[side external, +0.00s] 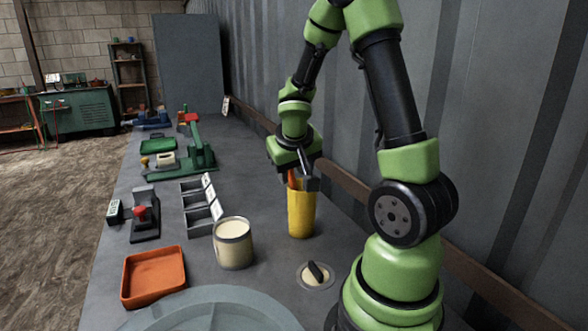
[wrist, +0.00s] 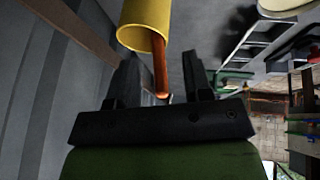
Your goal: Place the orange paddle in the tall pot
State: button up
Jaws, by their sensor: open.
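The tall yellow pot (side external: 301,213) stands upright on the bench near the wall; its rim and side also show in the wrist view (wrist: 146,14). The orange paddle (wrist: 160,70) is in the pot, its shaft sticking out of the mouth towards my gripper. A short orange piece of it shows above the rim in the side view (side external: 292,180). Its lower end is hidden inside the pot. My gripper (side external: 296,181) is open just above the rim, with a finger on each side of the paddle in the wrist view (wrist: 161,62). Contact with the fingers cannot be told.
A cream-filled pot (side external: 233,243) stands left of the yellow pot. A round lid with a dark handle (side external: 316,274) lies in front. An orange tray (side external: 153,276), grey bins (side external: 200,205) and a green press (side external: 196,150) occupy the left side. The wall is close on the right.

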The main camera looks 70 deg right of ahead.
jog(key=s+a+r+n+t+y, duration=0.2)
jog(key=a+r, duration=0.4)
jog(key=a, duration=0.5)
jog(key=s+a+r+n+t+y, duration=0.2)
jog(key=s+a+r+y, duration=0.3)
jog(key=a, duration=0.6)
notch_tip(320, 180, up, 2)
jog(key=shift+s+a+r+n+t, duration=0.25)
jog(key=shift+a+n+t, duration=0.1)
jog(key=shift+t, duration=0.25)
